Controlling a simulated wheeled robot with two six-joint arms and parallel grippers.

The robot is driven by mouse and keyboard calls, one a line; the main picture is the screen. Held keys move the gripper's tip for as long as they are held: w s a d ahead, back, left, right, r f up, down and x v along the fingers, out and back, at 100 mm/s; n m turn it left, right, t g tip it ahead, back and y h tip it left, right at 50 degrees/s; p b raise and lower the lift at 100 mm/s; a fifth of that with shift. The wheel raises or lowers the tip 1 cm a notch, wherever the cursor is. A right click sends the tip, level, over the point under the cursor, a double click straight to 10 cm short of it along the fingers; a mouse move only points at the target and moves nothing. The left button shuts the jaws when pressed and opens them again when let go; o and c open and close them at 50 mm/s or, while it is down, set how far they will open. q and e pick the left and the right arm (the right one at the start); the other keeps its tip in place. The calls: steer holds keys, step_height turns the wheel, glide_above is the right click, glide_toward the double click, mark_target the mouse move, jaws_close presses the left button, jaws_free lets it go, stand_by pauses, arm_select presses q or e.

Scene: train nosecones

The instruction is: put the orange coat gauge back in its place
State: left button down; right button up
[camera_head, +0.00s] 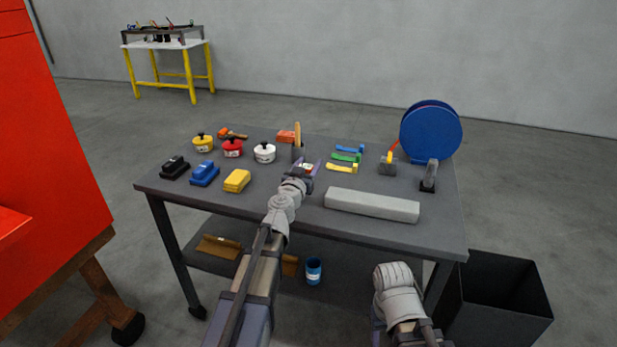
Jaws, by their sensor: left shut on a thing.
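My left gripper (308,167) is low over the middle of the grey table, its fingers shut on a small red-orange and white thing (306,167). The fingers and wrist hide most of that thing, so I cannot tell its full shape or whether it is the orange coat gauge. To its right lie a blue strip (350,148), a green strip (346,157) and a yellow strip (342,168), one in front of the other. An orange piece (392,149) leans up from a grey block with a yellow part. My right gripper does not show; only part of that arm does.
A dark cup (298,153) with a tan paddle stands just behind the left gripper. A long grey bar (371,204) lies in front; a blue reel (431,131) stands back right.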

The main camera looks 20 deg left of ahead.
arm_select(q)
steer(key=shift+f+b, duration=1.05)
steer(key=shift+f, duration=0.4)
steer(key=shift+f+b, duration=0.4)
steer(key=shift+f, duration=0.05)
steer(key=shift+s+f, duration=0.1)
steer(key=shift+c, duration=1)
jaws_free()
steer(key=shift+b, duration=0.3)
steer(key=shift+r+p, duration=0.5)
steer(key=shift+p, duration=0.2)
steer(key=s, duration=1.1)
steer(key=shift+s+a, duration=0.2)
steer(key=shift+s, duration=0.2)
